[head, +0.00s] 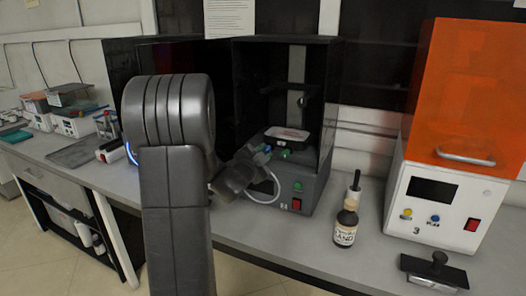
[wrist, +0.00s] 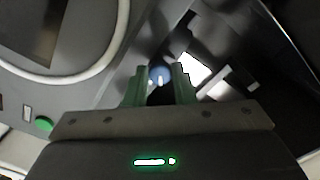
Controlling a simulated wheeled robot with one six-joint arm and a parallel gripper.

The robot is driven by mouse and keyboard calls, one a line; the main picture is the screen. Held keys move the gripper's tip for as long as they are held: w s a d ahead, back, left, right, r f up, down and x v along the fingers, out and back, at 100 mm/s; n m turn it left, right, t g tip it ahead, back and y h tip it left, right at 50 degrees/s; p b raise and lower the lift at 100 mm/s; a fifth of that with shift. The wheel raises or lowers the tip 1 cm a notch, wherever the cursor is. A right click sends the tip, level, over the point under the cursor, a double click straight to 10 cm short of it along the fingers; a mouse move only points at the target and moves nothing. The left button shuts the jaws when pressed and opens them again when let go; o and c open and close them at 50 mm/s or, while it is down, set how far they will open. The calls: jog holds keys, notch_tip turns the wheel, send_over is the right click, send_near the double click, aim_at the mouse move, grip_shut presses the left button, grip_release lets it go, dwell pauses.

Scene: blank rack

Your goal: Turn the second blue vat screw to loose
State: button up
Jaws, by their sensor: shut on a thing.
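The printer stands open-fronted on the bench, with a black hood and a grey base (head: 318,188). A vat with a pale top (head: 290,134) sits inside it. My gripper (head: 266,151) reaches in at the vat's front left, and small blue and green parts show there. In the wrist view, the green fingers of my gripper (wrist: 159,84) are closed around a blue screw (wrist: 160,74). Its round blue head with a pale mark shows between the fingertips. How far the screw is turned cannot be told. A second blue screw cannot be made out clearly.
A brown bottle (head: 346,222) with a dropper top stands right of the printer. An orange-hooded machine (head: 462,90) and a black handled block (head: 433,270) are further right. Trays and boxes (head: 75,125) lie at left.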

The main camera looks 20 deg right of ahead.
jog(key=n+p, duration=0.2)
jog(key=n, duration=0.3)
jog(key=shift+n+p, duration=0.75)
jog(key=shift+n, duration=1.25)
jog(key=shift+s+f, duration=0.1)
jog(key=o, duration=0.9)
jog(key=shift+o, duration=0.2)
jog(key=b+v, duration=0.1)
jog(key=v, duration=1.2)
jog(key=shift+s+a, duration=0.2)
jog(key=shift+s, duration=0.1)
